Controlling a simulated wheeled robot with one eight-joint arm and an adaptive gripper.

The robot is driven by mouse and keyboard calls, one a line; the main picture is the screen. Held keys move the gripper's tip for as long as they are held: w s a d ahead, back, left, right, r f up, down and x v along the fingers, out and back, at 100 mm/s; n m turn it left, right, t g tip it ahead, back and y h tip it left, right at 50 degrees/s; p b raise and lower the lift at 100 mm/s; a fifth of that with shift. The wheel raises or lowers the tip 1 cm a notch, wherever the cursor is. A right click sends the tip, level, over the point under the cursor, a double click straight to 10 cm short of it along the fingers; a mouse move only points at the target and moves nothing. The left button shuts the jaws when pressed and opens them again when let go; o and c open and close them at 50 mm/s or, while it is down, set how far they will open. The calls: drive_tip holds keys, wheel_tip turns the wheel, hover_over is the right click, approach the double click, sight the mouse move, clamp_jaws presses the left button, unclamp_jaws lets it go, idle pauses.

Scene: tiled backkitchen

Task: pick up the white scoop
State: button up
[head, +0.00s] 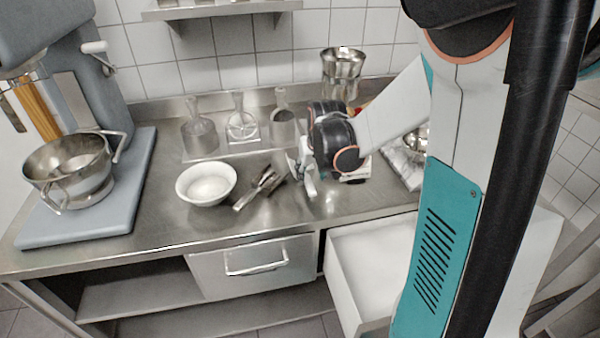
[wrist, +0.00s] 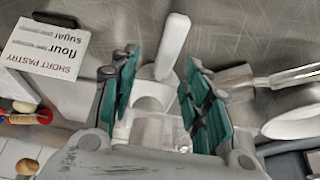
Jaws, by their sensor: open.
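The white scoop (wrist: 172,47) lies on the steel counter in the wrist view, its handle pointing to the top of the picture. Its wider end shows lower down between my fingers and is partly hidden. My gripper (wrist: 161,62) is open, with one teal-padded finger on each side of the scoop. I cannot tell whether either finger touches it. In the head view my gripper (head: 303,172) is low over the counter, right of the white bowl, and largely hides the scoop.
A white bowl (head: 207,184) and metal utensils (head: 262,187) lie left of my gripper. A recipe card (wrist: 45,50) lies on the other side. A mixer with a steel bowl (head: 70,165) stands at the left. An open white drawer (head: 372,262) juts out below the counter.

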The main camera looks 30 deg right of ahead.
sight(308, 180)
drive_tip(key=b+x, duration=0.1)
drive_tip(key=x, duration=0.2)
drive_tip(key=b+x, duration=0.1)
drive_tip(key=x, duration=0.1)
drive_tip(key=shift+s+a+f+b, duration=0.1)
drive_tip(key=shift+a+f+b, duration=0.15)
drive_tip(key=shift+a+b, duration=0.1)
drive_tip(key=shift+r, duration=0.1)
clamp_jaws()
